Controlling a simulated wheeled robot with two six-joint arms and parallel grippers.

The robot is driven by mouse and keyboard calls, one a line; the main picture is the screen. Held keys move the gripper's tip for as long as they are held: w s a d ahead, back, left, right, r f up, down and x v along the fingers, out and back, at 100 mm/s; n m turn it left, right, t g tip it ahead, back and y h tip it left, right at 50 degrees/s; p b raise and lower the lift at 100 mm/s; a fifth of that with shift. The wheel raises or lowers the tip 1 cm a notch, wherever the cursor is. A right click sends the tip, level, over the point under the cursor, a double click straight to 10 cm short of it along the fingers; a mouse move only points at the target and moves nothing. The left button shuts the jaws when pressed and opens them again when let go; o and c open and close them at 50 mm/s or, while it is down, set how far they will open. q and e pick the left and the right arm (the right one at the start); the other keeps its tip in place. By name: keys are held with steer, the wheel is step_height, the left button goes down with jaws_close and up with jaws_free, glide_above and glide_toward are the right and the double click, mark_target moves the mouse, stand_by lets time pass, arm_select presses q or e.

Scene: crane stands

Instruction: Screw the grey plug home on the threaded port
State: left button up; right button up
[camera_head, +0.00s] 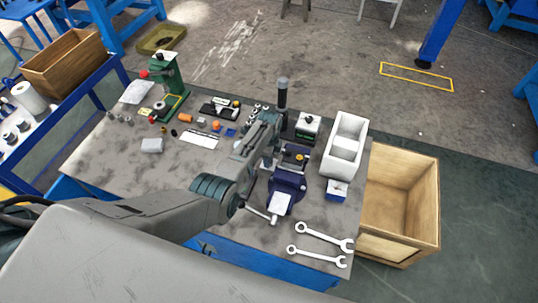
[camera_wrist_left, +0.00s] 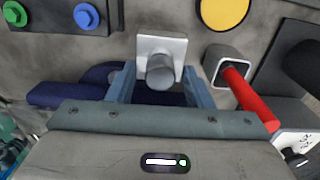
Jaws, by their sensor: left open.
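In the left wrist view the grey plug (camera_wrist_left: 160,73) is a short grey cylinder in front of a pale square plate (camera_wrist_left: 150,45). My left gripper (camera_wrist_left: 161,85) is open, with one finger on each side of the plug. I cannot tell whether a finger touches it, or how the plug sits on the threaded port, which is hidden. In the head view my left gripper (camera_head: 268,121) is over the back of the bench, and its arm hides the plug and port. My right gripper is not in view.
A dark blue vice (camera_head: 286,186) stands in front of the gripper. A dark upright post (camera_head: 282,95) and a white bin (camera_head: 348,133) stand nearby. Two spanners (camera_head: 318,257) lie at the front right. In the wrist view a red rod (camera_wrist_left: 249,99) is close to the right finger.

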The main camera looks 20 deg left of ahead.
arm_select(q)
steer(key=n, duration=0.2)
steer(key=shift+n, duration=0.3)
steer(key=n, duration=0.3)
steer(key=shift+n+p, duration=0.3)
steer(key=shift+p, duration=0.1)
steer(key=n, duration=0.3)
steer(key=shift+n, duration=1.6)
steer(key=shift+p, duration=0.3)
